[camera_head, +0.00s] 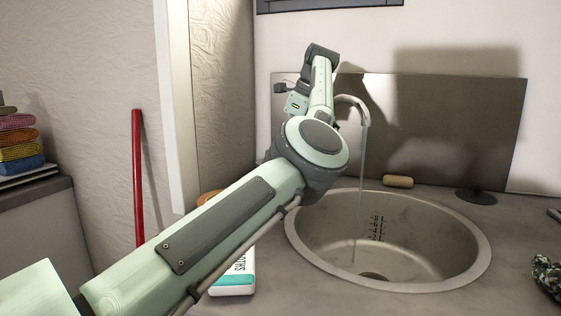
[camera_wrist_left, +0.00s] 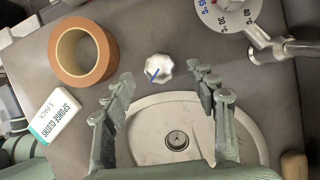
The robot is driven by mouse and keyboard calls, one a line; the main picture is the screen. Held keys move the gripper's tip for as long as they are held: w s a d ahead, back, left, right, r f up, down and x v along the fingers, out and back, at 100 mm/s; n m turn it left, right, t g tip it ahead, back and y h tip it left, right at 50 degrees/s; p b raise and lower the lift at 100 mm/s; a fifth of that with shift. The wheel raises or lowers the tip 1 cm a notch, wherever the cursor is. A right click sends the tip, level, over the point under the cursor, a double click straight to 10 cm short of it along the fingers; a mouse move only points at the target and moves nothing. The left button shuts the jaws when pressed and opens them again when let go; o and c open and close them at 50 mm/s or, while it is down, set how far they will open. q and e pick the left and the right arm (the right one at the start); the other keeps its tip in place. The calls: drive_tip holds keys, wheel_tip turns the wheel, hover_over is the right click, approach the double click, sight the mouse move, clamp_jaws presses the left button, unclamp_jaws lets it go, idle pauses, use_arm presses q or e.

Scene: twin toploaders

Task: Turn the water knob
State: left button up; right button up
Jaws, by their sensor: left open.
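The water knob (camera_wrist_left: 158,68) is a small white faceted knob with a blue mark, on the grey counter in the left wrist view. My left gripper (camera_wrist_left: 160,77) is open, with its two fingers apart on either side of the knob in that view. I see no finger touching it, and the height gap is hard to judge. In the head view my left arm hides the knob and the fingers. A curved faucet (camera_head: 352,100) pours a thin stream of water (camera_head: 362,165) into the round metal sink (camera_head: 480,262). My right gripper is not in view.
A temperature dial (camera_wrist_left: 226,14) sits beside the faucet (camera_wrist_left: 282,48) in the left wrist view. A terracotta ring-shaped pot (camera_wrist_left: 68,73) and a sponge cloths box (camera_wrist_left: 55,122) stand left of the knob. A beige cylinder (camera_head: 398,181) lies behind the sink.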

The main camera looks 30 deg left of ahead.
use_arm(q)
drive_tip(key=v, duration=0.4)
drive_tip(key=shift+d+r, duration=0.2)
drive_tip(key=shift+r, duration=0.15)
